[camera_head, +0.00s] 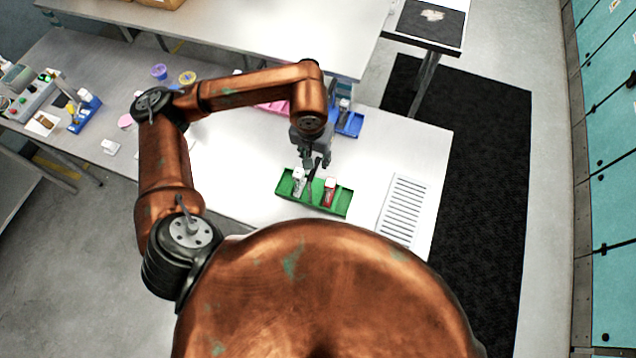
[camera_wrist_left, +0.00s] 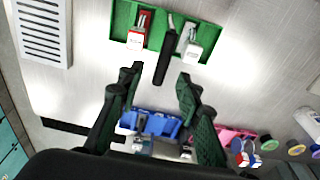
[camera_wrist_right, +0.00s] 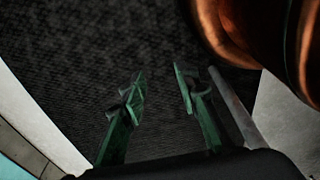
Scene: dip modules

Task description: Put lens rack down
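A white slotted rack (camera_head: 404,208) lies flat near the right end of the table; it also shows at top left in the left wrist view (camera_wrist_left: 42,32). I cannot tell for sure that it is the lens rack. My left gripper (camera_head: 317,163) is above the table beside the green tray (camera_head: 342,204). In the left wrist view its fingers (camera_wrist_left: 161,76) are apart with nothing held. A black-handled tool (camera_wrist_left: 166,57) lies across the green tray's edge, just beyond the fingertips. My right gripper (camera_wrist_right: 159,72) is open and empty above the dark floor mat.
The green tray holds a red-and-white item (camera_head: 329,190) and a white item (camera_head: 298,181). A blue tray (camera_wrist_left: 150,124) and a pink tray (camera_head: 272,107) are behind. Small pots (camera_head: 187,77) stand farther left. The table between green tray and slotted rack is bare.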

